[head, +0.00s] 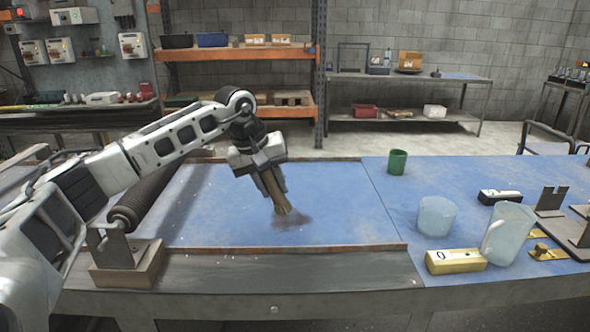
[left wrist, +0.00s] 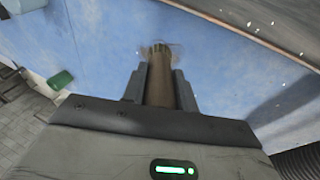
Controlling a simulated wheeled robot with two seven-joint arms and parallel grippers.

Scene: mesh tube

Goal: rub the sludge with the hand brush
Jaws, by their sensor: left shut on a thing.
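My left gripper (head: 268,184) is shut on the hand brush (head: 280,201), a brown brush held pointing down with its bristle end low. The brush (left wrist: 160,85) also shows between the fingers in the left wrist view. In the left wrist view the sludge (left wrist: 173,50) shows as a faint brownish patch around the brush tip. My right gripper is in neither view.
A green cup (head: 397,162), a clear tub (head: 436,215), a clear jug (head: 508,235), a yellow block (head: 456,261) and a black-and-white block (head: 499,197) stand on the right. A dark roller (head: 150,197) lies left. The blue surface around the smear is clear.

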